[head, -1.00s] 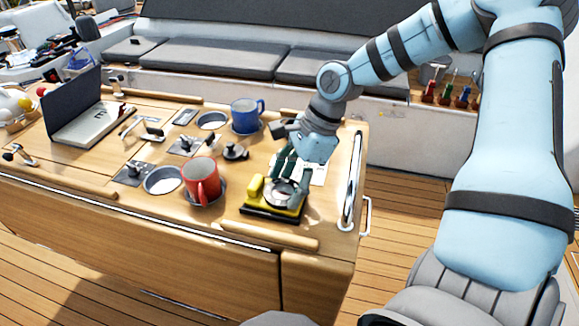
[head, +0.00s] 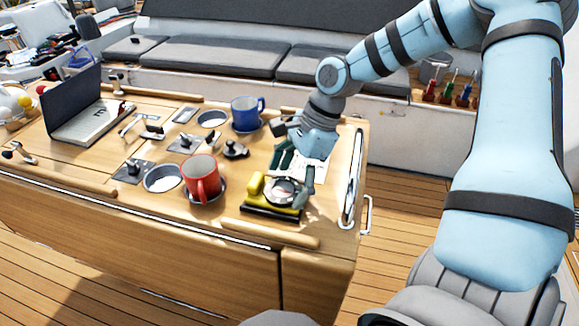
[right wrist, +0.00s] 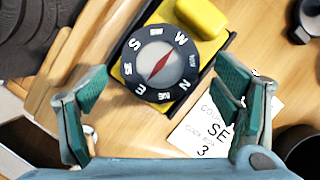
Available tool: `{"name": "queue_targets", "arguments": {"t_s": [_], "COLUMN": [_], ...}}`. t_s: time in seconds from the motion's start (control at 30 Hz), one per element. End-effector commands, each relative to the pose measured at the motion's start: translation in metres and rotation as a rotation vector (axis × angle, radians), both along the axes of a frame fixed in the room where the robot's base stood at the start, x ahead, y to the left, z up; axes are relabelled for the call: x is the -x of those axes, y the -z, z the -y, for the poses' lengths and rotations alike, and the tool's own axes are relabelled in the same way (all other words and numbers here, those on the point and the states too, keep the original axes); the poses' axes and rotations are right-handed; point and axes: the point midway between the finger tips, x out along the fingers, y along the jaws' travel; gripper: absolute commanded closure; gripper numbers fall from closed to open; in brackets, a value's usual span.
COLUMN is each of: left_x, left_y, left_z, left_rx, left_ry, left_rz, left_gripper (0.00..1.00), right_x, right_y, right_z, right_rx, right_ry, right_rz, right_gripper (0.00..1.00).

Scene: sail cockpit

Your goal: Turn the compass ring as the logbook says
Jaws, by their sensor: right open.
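The compass (head: 278,192) sits in a yellow and black base at the right front of the wooden table. In the right wrist view its black ring (right wrist: 139,89) carries white letters, with S upper left, W upper right, N lower right and E lower left. The red needle (right wrist: 160,62) slants up to the right. A white paper (right wrist: 196,133) beside it shows "SE" and a "3"; other writing is too small to read. My right gripper (right wrist: 162,84) is open and empty, its fingers apart from the ring. My left gripper is not in view.
A red mug (head: 201,181) stands left of the compass and a blue mug (head: 246,113) behind it. An open dark-covered book (head: 85,120) lies at the table's left. A metal rail (head: 352,180) runs along the right edge.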

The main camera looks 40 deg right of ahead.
Motion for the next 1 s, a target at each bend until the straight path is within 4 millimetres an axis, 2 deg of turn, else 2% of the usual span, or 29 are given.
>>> {"name": "queue_targets", "arguments": {"t_s": [0.13, 0.2, 0.27, 0.5, 0.6, 0.73, 1.0], "left_x": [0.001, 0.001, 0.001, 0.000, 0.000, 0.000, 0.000], "left_y": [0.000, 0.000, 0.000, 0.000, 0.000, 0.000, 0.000], "left_z": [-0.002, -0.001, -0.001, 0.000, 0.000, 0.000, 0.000], "left_rx": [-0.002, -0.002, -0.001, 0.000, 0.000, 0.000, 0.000], "left_ry": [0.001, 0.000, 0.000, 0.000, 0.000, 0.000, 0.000], "left_rz": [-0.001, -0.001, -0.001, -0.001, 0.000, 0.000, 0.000], "left_gripper": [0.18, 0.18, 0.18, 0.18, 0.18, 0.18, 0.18], "right_x": [0.000, 0.001, 0.002, 0.011, 0.013, 0.015, 0.015], "right_y": [-0.004, -0.013, -0.025, -0.086, -0.102, -0.111, -0.111], "right_z": [0.001, 0.004, 0.009, 0.033, 0.040, 0.044, 0.044], "right_rx": [-0.001, -0.002, -0.003, 0.000, 0.000, 0.000, 0.000], "right_ry": [0.000, 0.001, 0.001, 0.002, 0.002, 0.000, 0.000], "right_rz": [0.001, 0.004, 0.007, 0.006, 0.004, 0.001, 0.000], "right_gripper": [0.18, 0.18, 0.18, 0.18, 0.18, 0.18, 0.18]}}
